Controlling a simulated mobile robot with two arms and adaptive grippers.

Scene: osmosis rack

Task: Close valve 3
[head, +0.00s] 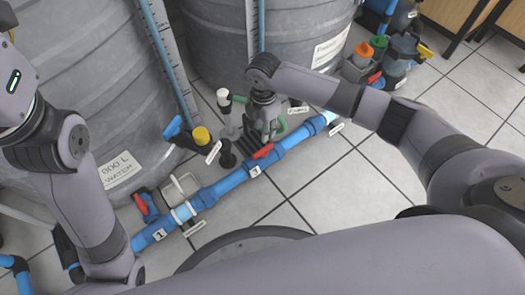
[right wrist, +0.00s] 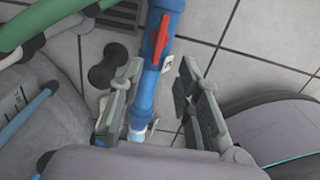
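Valve 3 has a red lever handle (head: 263,151) on the blue pipe, just above a label marked 3 (head: 255,171). The handle lies roughly along the pipe. In the right wrist view the red handle (right wrist: 161,37) shows beyond the fingertips, at the top. My right gripper (head: 262,125) hangs just behind the pipe near the handle in the head view. In the right wrist view my right gripper (right wrist: 158,90) is open, with the blue pipe (right wrist: 152,85) showing between its fingers. Nothing is held. My left arm is at the left edge; its gripper is out of view.
Another red handle (head: 138,203) stands near label 1 (head: 160,235). A blue handle (head: 173,126) and yellow cap (head: 201,135) are left of my right gripper. Large grey tanks (head: 75,70) stand behind. The tiled floor (head: 345,190) in front is clear.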

